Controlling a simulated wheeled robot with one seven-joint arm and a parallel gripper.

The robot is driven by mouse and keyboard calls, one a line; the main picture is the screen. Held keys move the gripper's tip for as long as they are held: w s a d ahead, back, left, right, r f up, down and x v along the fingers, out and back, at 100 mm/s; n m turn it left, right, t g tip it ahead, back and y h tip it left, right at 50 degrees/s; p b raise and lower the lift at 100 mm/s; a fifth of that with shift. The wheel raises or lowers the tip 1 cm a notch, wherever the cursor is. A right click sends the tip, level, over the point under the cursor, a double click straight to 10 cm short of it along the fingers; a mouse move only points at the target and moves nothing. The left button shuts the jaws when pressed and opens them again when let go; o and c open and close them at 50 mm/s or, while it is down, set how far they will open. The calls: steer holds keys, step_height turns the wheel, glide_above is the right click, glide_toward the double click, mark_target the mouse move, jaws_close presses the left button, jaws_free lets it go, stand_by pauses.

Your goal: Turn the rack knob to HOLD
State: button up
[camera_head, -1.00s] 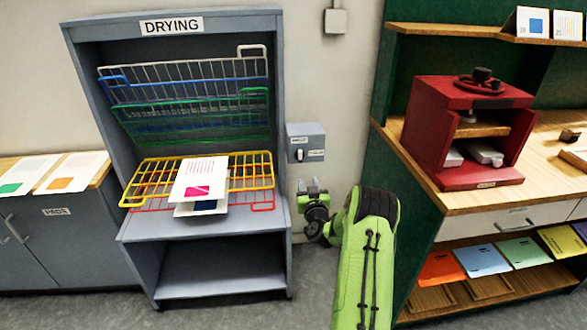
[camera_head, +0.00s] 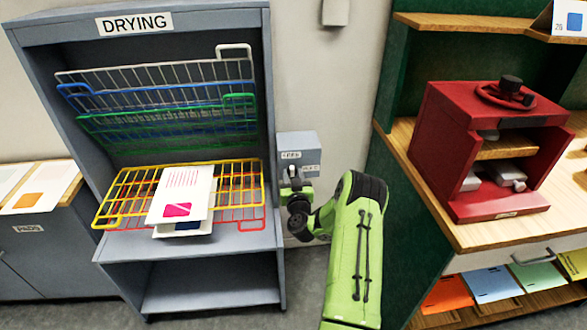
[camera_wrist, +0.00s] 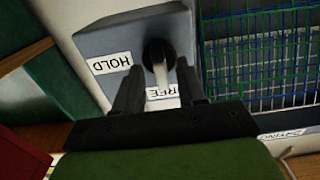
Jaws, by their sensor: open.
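The grey control box (camera_head: 298,145) is on the wall just right of the drying rack (camera_head: 268,60). In the wrist view its face (camera_wrist: 105,40) appears upside down. The rack knob (camera_wrist: 160,70) is a dark round base with a pale bar. The HOLD label (camera_wrist: 112,63) is left of the knob there. A second label (camera_wrist: 160,95) lies by the pale bar's lower end, partly hidden. My gripper (camera_wrist: 158,75) is open, with one finger on each side of the knob; contact is unclear.
Wire shelves in yellow (camera_head: 115,192), green and blue fill the rack, with printed sheets (camera_head: 180,196) on the yellow one. A red press (camera_head: 450,140) stands on the wooden counter (camera_head: 485,232) at right.

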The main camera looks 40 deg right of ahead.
steer(key=shift+s+a+r, duration=0.1)
jaws_close()
steer(key=shift+m, duration=0.4)
steer(key=m, duration=0.1)
steer(key=m+b, duration=0.1)
steer(key=m, duration=0.1)
steer(key=shift+s+d+m, duration=0.1)
steer(key=shift+d+m, duration=0.1)
steer(key=shift+m, duration=0.1)
steer(key=m, duration=0.3)
steer(key=m+b, duration=0.1)
steer(key=m, duration=0.6)
steer(key=shift+s+d+f, duration=0.15)
steer(key=shift+d+f, duration=0.1)
steer(key=shift+f, duration=0.15)
steer(key=shift+f+m, duration=0.2)
steer(key=shift+m, duration=1.6)
